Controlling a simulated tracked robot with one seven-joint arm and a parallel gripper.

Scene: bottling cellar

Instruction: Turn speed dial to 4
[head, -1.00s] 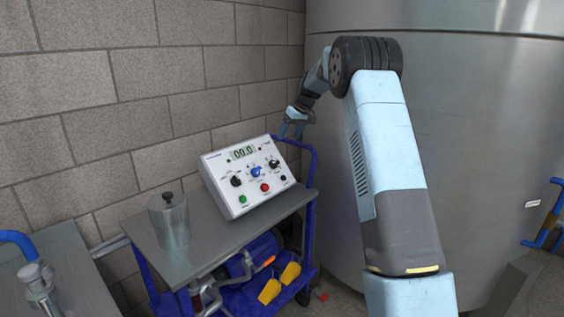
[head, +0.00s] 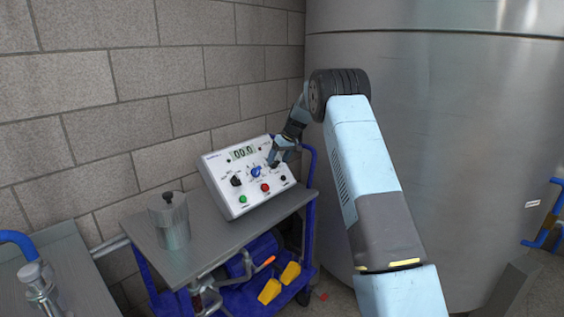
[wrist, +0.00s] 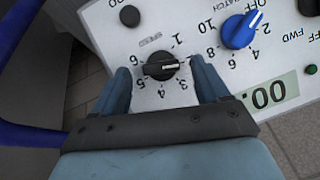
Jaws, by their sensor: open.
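The speed dial (wrist: 160,66) is a black knob on the white control panel (head: 226,198), marked SPEED with numbers around it. In the wrist view its white pointer line points right, between the 1 and the 3; the mark there is hard to read. My gripper (wrist: 160,82) is open, with one finger on each side of the dial and visible gaps between. I cannot tell how far the fingertips are from the panel face. In the head view my gripper (head: 279,157) is at the panel's upper right and largely hides the dial.
A blue BATCH knob (wrist: 240,29) is close to the speed dial. The panel also has a display (head: 243,152), another black knob (head: 236,181), a green button (head: 242,199) and a red button (head: 265,187). A metal canister (head: 170,222) stands on the cart beside it.

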